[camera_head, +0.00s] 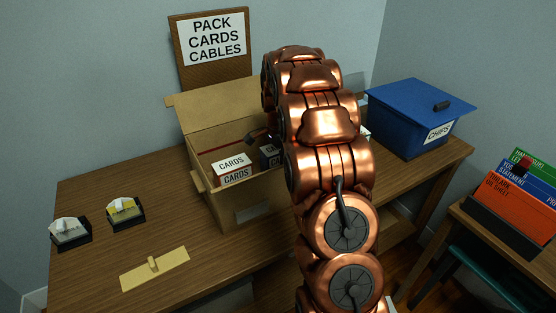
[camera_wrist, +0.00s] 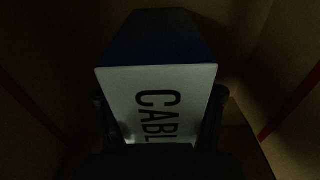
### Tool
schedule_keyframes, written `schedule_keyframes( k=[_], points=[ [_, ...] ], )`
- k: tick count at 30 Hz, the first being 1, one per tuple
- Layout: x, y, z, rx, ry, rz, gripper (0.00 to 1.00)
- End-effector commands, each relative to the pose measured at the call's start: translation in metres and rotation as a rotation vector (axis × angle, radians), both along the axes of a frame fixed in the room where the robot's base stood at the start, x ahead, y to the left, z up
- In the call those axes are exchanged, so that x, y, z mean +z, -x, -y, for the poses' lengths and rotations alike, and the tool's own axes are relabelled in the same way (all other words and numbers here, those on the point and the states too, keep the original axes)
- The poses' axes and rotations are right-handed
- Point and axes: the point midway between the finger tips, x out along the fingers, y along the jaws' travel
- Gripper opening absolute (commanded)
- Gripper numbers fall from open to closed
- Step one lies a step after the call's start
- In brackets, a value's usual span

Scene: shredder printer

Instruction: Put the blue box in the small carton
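The small carton (camera_head: 252,211) stands open on the wooden table, its flaps spread. The blue box (camera_wrist: 160,40), with a white label reading "CABL…", is inside the carton walls in the wrist view. In the head view the dark blue box (camera_head: 268,155) shows partly beside the white cards boxes, with my arm covering its right side. My gripper (camera_wrist: 158,112) reaches down into the carton. Its two dark fingers press against opposite sides of the blue box. The wrist view is dim, and whether the box rests on the carton floor is hidden.
A blue lidded bin (camera_head: 405,120) is to the right, and a rack of coloured folders (camera_head: 520,195) beyond. The table's left part holds two small card holders (camera_head: 125,212) and a flat plate (camera_head: 155,270).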

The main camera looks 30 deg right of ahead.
Motion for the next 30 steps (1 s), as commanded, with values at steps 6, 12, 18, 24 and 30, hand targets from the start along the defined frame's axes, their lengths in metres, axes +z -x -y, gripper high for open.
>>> schedule_keyframes(
  k=[6, 12, 18, 24, 30],
  points=[
    [0.000, 0.000, 0.000, 0.000, 0.000, -0.001, 0.91],
    [0.000, 0.000, 0.000, 0.000, 0.000, -0.001, 0.93],
    [0.002, 0.000, 0.000, 0.000, 0.000, 0.000, 0.93],
    [0.026, -0.001, 0.001, 0.000, 0.001, 0.004, 0.93],
    [0.066, -0.001, 0.000, 0.000, 0.001, 0.005, 0.93]
  ],
)
